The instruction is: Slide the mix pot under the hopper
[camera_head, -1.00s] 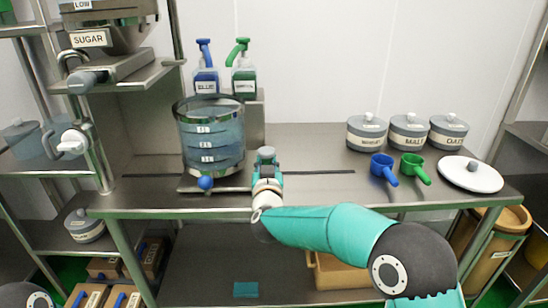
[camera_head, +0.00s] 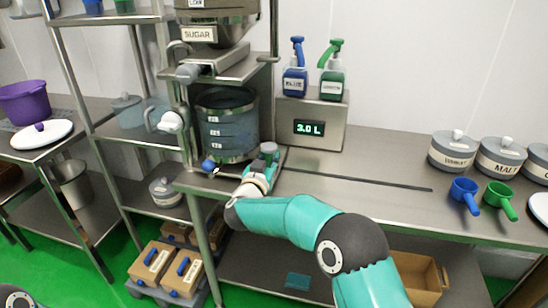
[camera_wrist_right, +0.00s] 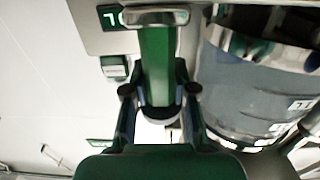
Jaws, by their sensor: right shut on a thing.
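The mix pot (camera_head: 228,130), a clear grey-blue vessel with white level labels, stands upright on a low carriage at the rail's left end. It sits below the sugar hopper (camera_head: 218,28) and its shelf; exact alignment cannot be told. My right gripper (camera_head: 266,168) is at the pot's right side, shut on an upright handle (camera_head: 269,148) with a grey top. In the right wrist view my right gripper (camera_wrist_right: 160,112) has its fingers around this handle (camera_wrist_right: 156,65), with the pot (camera_wrist_right: 262,85) beside it. My left gripper is not in view.
A blue knob (camera_head: 208,165) is at the pot's front left. A display box (camera_head: 318,112) reads 3.0 L behind, with blue (camera_head: 295,80) and green (camera_head: 332,82) bottles on top. Lidded canisters stand at right.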

